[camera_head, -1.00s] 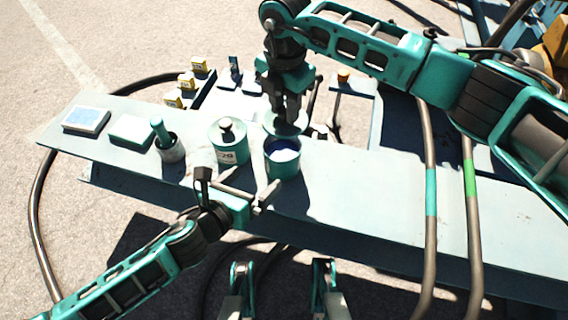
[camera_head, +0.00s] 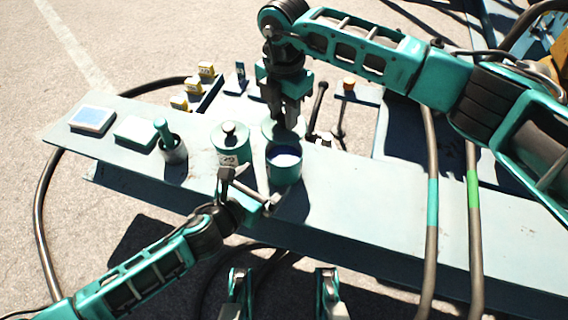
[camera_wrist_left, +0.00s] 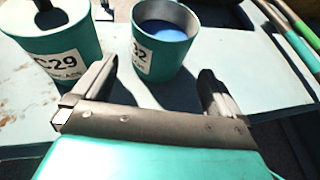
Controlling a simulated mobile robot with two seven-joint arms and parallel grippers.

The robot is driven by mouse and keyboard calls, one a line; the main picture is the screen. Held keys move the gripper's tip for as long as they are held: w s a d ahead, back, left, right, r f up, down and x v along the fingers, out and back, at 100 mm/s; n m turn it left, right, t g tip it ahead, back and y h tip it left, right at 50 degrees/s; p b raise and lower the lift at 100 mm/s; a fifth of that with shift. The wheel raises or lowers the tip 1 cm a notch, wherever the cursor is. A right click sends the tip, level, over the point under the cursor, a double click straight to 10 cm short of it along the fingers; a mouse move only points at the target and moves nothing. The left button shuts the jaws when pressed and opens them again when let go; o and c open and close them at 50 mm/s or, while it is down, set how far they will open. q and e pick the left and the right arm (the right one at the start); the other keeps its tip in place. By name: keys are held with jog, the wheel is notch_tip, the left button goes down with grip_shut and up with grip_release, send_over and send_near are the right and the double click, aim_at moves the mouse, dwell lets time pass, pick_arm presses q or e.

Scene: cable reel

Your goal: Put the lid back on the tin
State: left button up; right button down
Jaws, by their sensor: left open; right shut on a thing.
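The open teal tin (camera_head: 284,170) stands upright on the bench with dark blue contents. In the left wrist view the open tin (camera_wrist_left: 165,45) has a white label ending in 32. My right gripper (camera_head: 286,122) is shut on a flat round teal lid (camera_head: 271,131), just behind the tin's rim in the head view; the fingers hide part of it. My left gripper (camera_head: 252,185) is open and empty at the tin's near side. In the left wrist view its fingers (camera_wrist_left: 155,88) are spread, with the tin beyond them; I see no contact.
A lidded teal tin (camera_head: 230,157) marked C29 stands just left of the open tin. A cup with a teal-handled tool (camera_head: 172,148), a teal block (camera_head: 135,132) and a blue-topped box (camera_head: 91,119) lie further left. The bench (camera_head: 370,200) is clear to the right.

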aim_at(275, 171)
pick_arm(q)
jog(key=x, duration=0.8)
jog(key=shift+w+d+f, duration=0.15)
jog(key=shift+w, duration=0.05)
jog(key=c, duration=1.1)
pick_arm(e)
jog(key=shift+f, duration=2.5)
jog(key=shift+f, duration=0.9)
jog(key=shift+f, duration=0.6)
jog(key=c, duration=0.7)
grip_release()
